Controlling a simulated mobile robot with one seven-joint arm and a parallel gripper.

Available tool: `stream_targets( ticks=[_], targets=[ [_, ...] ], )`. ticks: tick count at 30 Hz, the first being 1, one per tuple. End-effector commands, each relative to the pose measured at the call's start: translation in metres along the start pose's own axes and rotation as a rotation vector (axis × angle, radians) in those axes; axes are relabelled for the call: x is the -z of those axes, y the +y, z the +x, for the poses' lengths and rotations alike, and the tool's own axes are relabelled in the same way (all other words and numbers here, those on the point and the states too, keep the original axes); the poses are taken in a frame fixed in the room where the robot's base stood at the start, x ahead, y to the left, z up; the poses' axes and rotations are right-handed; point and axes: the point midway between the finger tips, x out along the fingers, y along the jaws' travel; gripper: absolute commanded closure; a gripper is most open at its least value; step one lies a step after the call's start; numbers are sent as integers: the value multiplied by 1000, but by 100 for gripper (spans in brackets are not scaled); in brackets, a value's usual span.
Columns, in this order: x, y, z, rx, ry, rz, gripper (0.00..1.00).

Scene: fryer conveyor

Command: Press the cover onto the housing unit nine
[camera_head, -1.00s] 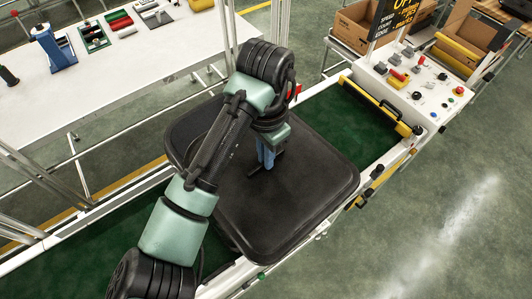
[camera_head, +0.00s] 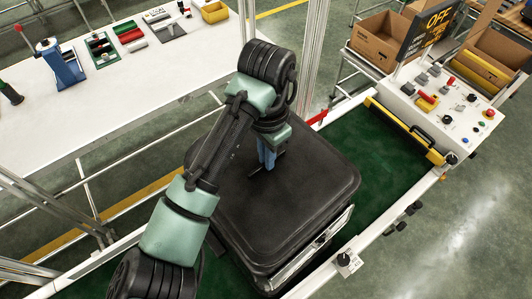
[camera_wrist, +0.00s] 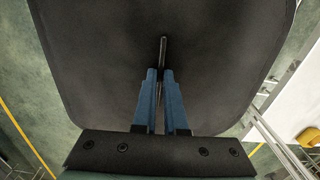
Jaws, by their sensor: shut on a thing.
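The black cover (camera_head: 310,205) is a broad rounded panel, roughly level above the green conveyor belt. It also fills most of the wrist view (camera_wrist: 90,55). My gripper (camera_head: 270,160) is over its upper middle, pointing down. In the wrist view the blue fingers (camera_wrist: 160,75) are shut on a thin upright tab (camera_wrist: 163,48) of the cover. A boxy unit with a silver front side (camera_head: 312,250), seemingly the housing, shows under the cover's near edge. The rest of it is hidden, so I cannot tell whether the cover is fully seated. No unit number is readable.
The green belt (camera_head: 372,150) is clear to the right, up to a yellow bar (camera_head: 405,130). A control panel (camera_head: 450,105) with an OFF sign stands beyond it. A white workbench (camera_head: 110,105) with tools lies at left. Metal posts rise behind the conveyor.

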Motion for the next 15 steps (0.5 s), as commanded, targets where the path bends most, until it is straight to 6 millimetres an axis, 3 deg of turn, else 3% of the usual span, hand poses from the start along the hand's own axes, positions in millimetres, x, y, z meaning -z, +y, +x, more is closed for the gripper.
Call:
stream_targets(
  ticks=[6,15],
  targets=[
    [-1,0,0,-2,-4,0,100],
    [-2,0,32,-2,-5,-1,100]
  ],
)
